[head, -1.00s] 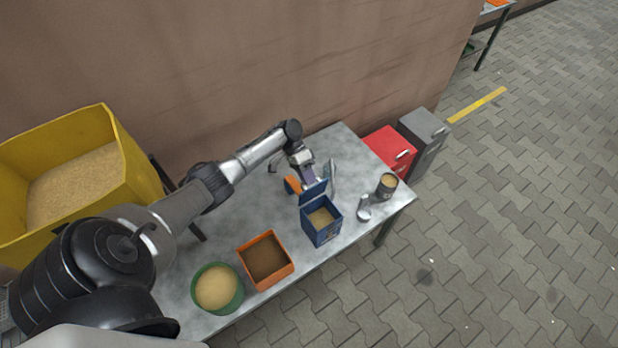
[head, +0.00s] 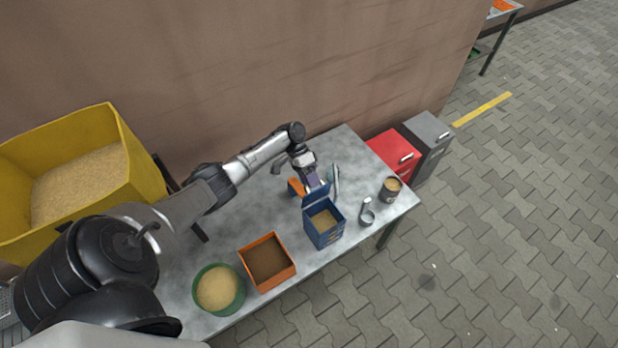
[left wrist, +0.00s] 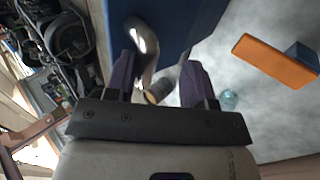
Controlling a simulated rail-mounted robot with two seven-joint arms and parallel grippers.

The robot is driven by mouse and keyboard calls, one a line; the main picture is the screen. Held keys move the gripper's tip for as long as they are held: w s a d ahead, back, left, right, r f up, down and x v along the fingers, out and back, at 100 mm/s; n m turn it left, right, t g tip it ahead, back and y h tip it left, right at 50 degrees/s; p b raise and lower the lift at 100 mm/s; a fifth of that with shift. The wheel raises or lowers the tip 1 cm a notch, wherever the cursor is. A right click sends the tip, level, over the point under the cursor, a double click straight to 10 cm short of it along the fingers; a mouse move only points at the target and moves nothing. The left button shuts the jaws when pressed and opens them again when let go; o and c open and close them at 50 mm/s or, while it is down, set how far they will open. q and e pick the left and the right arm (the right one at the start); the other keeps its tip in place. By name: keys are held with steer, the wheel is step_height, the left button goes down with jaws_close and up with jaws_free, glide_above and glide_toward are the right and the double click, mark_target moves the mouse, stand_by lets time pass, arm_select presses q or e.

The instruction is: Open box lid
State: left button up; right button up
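A blue box (head: 326,239) with tan grainy contents stands on the metal table. Its blue lid (head: 315,197) is raised on the far side, leaving the top open. My left gripper (head: 314,187) is just behind the lid. In the left wrist view its two purple fingers (left wrist: 160,85) are apart. A large blue surface (left wrist: 190,15), seemingly the box or lid, lies just beyond them, with a shiny curved metal piece (left wrist: 144,42) in front of the left finger. Whether a finger touches the lid cannot be told. My right gripper is not in view.
An orange object (head: 296,187) and a grey metal item (head: 335,182) lie by the gripper. A can (head: 390,189) and a metal scoop (head: 367,211) stand right of the box. An orange bin (head: 267,262) and green tub (head: 219,289) are left. The wall is behind.

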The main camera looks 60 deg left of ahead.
arm_select(q)
steer(key=shift+s+d+f, duration=0.1)
steer(key=shift+f, duration=0.05)
steer(key=b+v, duration=0.1)
steer(key=v, duration=1.3)
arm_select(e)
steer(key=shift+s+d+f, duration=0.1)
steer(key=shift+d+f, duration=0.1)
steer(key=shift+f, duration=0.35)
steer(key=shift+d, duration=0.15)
